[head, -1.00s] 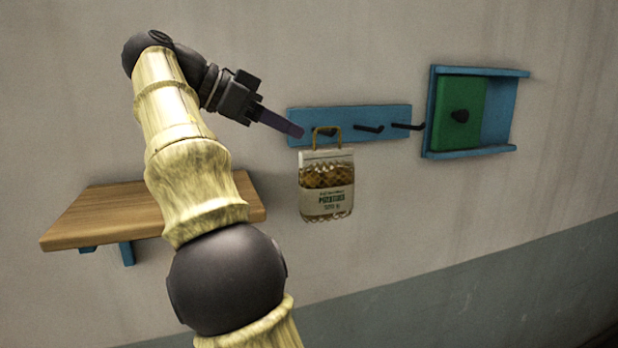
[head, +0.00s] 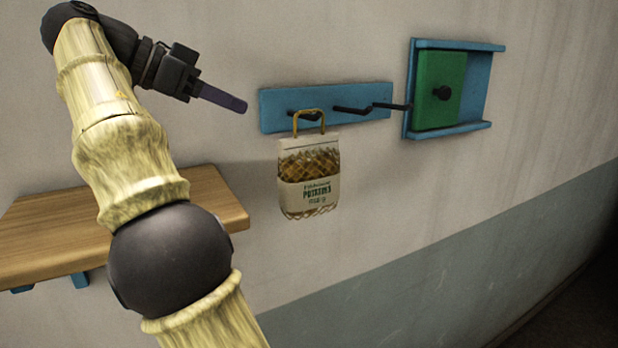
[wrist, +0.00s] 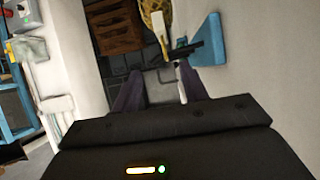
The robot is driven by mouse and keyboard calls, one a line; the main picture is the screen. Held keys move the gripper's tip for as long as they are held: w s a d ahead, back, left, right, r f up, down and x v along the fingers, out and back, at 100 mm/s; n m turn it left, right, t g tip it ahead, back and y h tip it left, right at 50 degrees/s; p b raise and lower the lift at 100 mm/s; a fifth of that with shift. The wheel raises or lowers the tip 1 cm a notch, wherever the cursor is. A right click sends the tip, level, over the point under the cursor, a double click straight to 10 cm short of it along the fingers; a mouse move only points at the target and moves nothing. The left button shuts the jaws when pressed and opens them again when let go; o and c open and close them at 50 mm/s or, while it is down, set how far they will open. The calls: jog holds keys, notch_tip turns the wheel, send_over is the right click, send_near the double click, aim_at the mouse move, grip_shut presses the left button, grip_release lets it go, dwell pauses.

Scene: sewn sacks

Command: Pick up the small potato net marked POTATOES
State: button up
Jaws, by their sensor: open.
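The small potato net (head: 310,180) has a printed label reading POTATOES, golden mesh and a yellow handle loop. It hangs by the loop from the left hook of a blue wall rack (head: 270,108). My gripper (head: 240,105) is left of the loop, apart from it, with its fingers pointing right toward the rack. In the wrist view my gripper (wrist: 160,88) shows two dark fingers spread with nothing held between them. Part of the net (wrist: 153,15) shows beyond them at the top, beside the dark hooks and the blue rack (wrist: 208,42).
Two more dark hooks (head: 352,109) on the rack are bare. A blue wall frame with a green sliding panel (head: 437,75) and dark knob is to the right. A wooden shelf (head: 205,200) is at lower left. The wall below the net is clear.

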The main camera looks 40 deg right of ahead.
jog(key=b, duration=0.3)
send_near(309, 136)
jog(key=x, duration=0.4)
jog(key=shift+s, duration=0.35)
jog(key=shift+w+d+f, duration=0.1)
jog(key=shift+d+f, duration=0.25)
jog(key=shift+d+f+p, duration=0.25)
jog(key=shift+d+p, duration=0.5)
jog(key=shift+p, duration=0.2)
jog(key=p+x, duration=0.1)
jog(key=x, duration=0.1)
jog(key=shift+d+f, duration=0.2)
jog(key=shift+d, duration=0.15)
jog(key=shift+s+d+f, duration=0.2)
jog(key=shift+d+f, duration=0.05)
jog(key=shift+f, duration=0.05)
